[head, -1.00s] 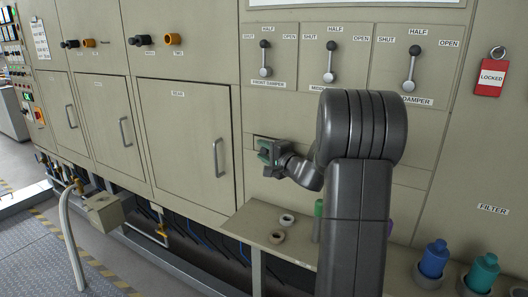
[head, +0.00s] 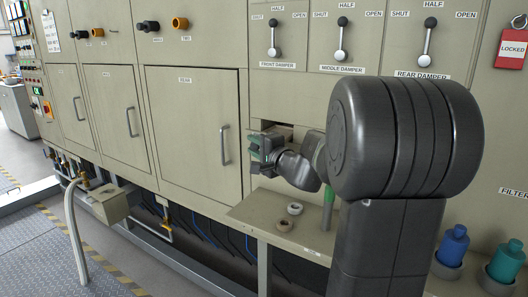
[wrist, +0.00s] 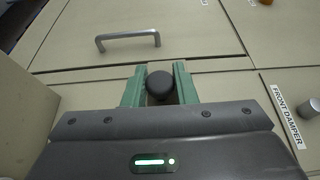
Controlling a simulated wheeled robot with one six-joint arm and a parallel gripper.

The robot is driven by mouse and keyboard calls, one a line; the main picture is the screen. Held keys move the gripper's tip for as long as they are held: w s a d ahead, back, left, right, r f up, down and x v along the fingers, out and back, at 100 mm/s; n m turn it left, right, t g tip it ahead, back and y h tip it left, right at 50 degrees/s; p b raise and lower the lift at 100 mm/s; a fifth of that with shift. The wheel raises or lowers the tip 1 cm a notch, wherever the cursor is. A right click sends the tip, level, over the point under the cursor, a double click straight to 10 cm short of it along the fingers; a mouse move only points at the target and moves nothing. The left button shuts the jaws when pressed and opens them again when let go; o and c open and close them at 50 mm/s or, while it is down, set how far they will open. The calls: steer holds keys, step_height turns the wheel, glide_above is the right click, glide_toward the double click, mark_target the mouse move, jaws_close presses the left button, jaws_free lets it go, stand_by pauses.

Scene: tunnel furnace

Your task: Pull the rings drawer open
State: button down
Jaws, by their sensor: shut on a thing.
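My gripper (head: 262,150) is shut on a dark round knob (head: 254,151) at the rings drawer, below the front damper lever. In the wrist view the knob (wrist: 160,86) sits between the two green fingers. The drawer front is mostly hidden behind the gripper, and no label on it can be read. A dark gap (head: 284,128) shows just above and behind the gripper, so the drawer appears partly out. How far out it is I cannot tell.
A ledge (head: 245,213) below holds a pale ring (head: 295,208), a brown ring (head: 284,225) and a green-topped cylinder (head: 327,212), close under my arm. A closed door with a handle (head: 224,146) is left of the gripper. Blue (head: 453,246) and teal (head: 507,260) bottles stand at right.

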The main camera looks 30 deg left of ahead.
steer(key=s+b, duration=0.1)
steer(key=s, duration=0.3)
steer(key=shift+s+a, duration=0.1)
steer(key=shift+a, duration=0.1)
steer(key=c, duration=1.2)
jaws_free()
steer(key=shift+c, duration=0.2)
steer(key=shift+d, duration=0.1)
steer(key=b+v, duration=0.1)
steer(key=v, duration=1.2)
steer(key=shift+s+d, duration=0.2)
steer(key=shift+d, duration=0.1)
steer(key=shift+a, duration=0.15)
